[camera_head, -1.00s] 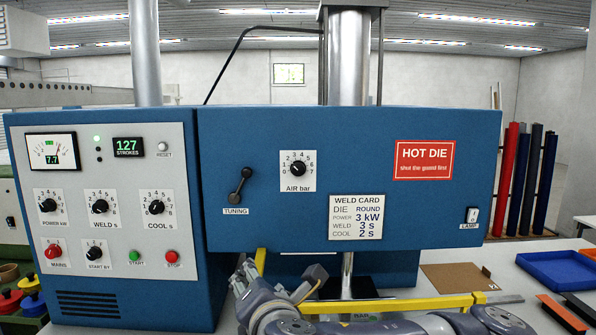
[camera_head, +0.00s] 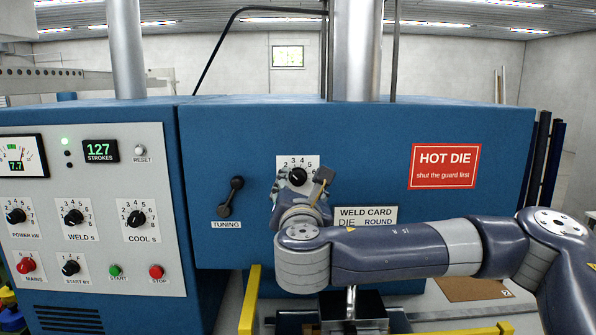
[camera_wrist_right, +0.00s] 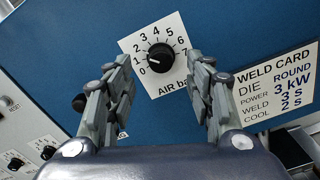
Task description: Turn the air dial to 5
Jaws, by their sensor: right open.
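The air dial (camera_head: 298,176) is a round black knob on a white scale plate on the blue front panel. In the right wrist view the air dial (camera_wrist_right: 160,57) shows whole, and its white mark points left, about at the 1. My right gripper (camera_head: 303,187) is in front of the panel at the dial, hiding the lower part of the plate in the head view. In the wrist view the right gripper (camera_wrist_right: 160,63) is open, with one finger on each side of the knob and visible gaps to it. My left gripper is out of view.
The tuning lever (camera_head: 230,197) sits left of the dial. The weld card (camera_head: 365,215) is to the lower right, partly behind my right arm. A yellow guard frame (camera_head: 250,300) stands below. The control panel (camera_head: 95,255) with other knobs is at the left.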

